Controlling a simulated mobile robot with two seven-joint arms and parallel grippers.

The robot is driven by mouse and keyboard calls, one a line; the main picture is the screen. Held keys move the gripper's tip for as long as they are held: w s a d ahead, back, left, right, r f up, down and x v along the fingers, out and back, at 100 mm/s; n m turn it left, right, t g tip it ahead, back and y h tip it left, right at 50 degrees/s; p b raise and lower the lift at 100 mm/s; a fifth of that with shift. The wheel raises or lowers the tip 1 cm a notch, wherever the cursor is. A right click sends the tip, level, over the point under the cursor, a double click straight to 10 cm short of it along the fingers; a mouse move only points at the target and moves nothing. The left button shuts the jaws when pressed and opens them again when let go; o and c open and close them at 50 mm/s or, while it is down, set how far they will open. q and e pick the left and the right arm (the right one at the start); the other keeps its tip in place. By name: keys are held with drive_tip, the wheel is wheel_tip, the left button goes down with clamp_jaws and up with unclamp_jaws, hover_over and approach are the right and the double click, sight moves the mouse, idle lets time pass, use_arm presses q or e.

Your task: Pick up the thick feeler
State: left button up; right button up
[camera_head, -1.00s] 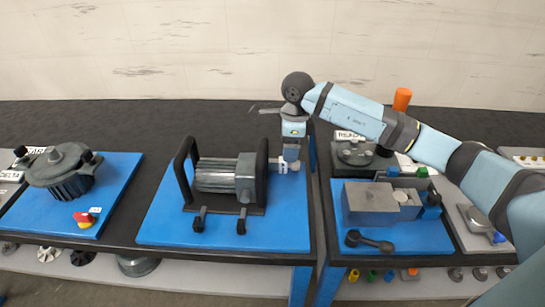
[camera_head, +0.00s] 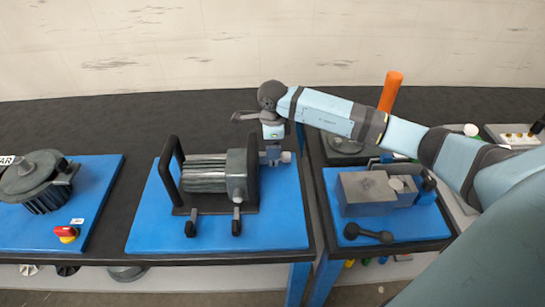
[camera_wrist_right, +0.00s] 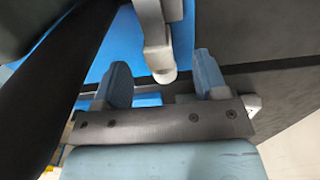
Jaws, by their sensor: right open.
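I cannot make out a thick feeler in either view. My right gripper (camera_head: 273,155) points down beside the right end of the motor unit (camera_head: 205,174), by its dark end plate (camera_head: 252,175). In the right wrist view, the right gripper's two blue-grey fingers (camera_wrist_right: 160,62) stand apart. A light grey, round-ended metal part (camera_wrist_right: 158,40) reaches in from the top, level with the gap between them; I cannot tell whether it touches a finger. No held thing shows between the fingers. My left gripper is out of view.
The motor unit stands on a blue board (camera_head: 280,232). To the right, another blue board (camera_head: 350,232) carries a grey block (camera_head: 365,193) and a dark handle (camera_head: 368,234). An orange cylinder (camera_head: 390,92) stands behind. A dark motor (camera_head: 40,180) is at the left.

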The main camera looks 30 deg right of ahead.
wheel_tip(320, 180, down, 4)
drive_tip(key=shift+a+f+p, duration=0.1)
drive_tip(key=shift+f+p, duration=0.15)
drive_tip(key=shift+p, duration=0.15)
drive_tip(key=shift+f, duration=0.25)
drive_tip(key=c, duration=1.1)
drive_tip(key=shift+r, duration=0.1)
clamp_jaws()
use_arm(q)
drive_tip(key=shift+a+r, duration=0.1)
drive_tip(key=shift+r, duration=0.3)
